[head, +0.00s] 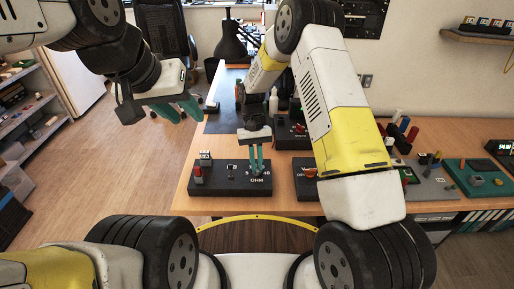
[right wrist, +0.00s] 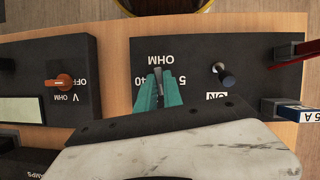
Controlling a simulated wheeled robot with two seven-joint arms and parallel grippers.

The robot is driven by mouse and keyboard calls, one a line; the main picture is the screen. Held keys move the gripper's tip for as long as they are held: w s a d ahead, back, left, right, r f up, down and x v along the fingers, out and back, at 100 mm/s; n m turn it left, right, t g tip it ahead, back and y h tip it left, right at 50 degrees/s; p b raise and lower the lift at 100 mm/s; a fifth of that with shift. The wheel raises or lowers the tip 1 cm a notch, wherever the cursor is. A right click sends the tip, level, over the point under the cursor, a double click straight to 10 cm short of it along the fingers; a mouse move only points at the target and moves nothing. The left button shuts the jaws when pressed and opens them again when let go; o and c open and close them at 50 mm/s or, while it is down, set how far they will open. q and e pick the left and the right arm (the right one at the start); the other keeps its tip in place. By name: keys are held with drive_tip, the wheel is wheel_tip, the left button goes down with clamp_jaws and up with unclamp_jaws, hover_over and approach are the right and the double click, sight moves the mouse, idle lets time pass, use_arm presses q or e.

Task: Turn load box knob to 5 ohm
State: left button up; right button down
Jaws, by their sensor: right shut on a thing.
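The load box (head: 218,187) is a black box labelled OHM at the front edge of the table. It also shows in the right wrist view (right wrist: 205,48), with the marks 5 and 40 beside the fingers. My right gripper (head: 256,166) points down at the box and is shut on its knob. In the right wrist view its teal fingers (right wrist: 158,84) pinch a dark knob (right wrist: 158,74), mostly hidden; I cannot tell its setting exactly. My left gripper (head: 179,110) is open and empty, away to the left of the table.
A toggle switch (right wrist: 223,75) marked ON stands beside the knob. A meter with an orange knob (right wrist: 64,82) adjoins the box. Other boards (head: 475,178) fill the table's right side. Floor (head: 110,180) at left is clear.

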drive_tip(key=n, duration=0.2)
drive_tip(key=n+t+h, duration=0.1)
drive_tip(key=n, duration=0.1)
drive_tip(key=shift+a+n+h, duration=0.1)
drive_tip(key=shift+n+h, duration=0.2)
drive_tip(key=n+t+h, duration=0.1)
drive_tip(key=n, duration=0.2)
drive_tip(key=shift+s+a+n, duration=0.1)
drive_tip(key=shift+n, duration=0.2)
drive_tip(key=n+t+h, duration=0.1)
drive_tip(key=n, duration=0.2)
drive_tip(key=shift+s+n, duration=0.1)
drive_tip(key=shift+n, duration=0.2)
drive_tip(key=shift+s+n+t, duration=0.1)
drive_tip(key=shift+n+t, duration=0.7)
drive_tip(key=shift+n, duration=1.1)
drive_tip(key=c, duration=1.5)
unclamp_jaws()
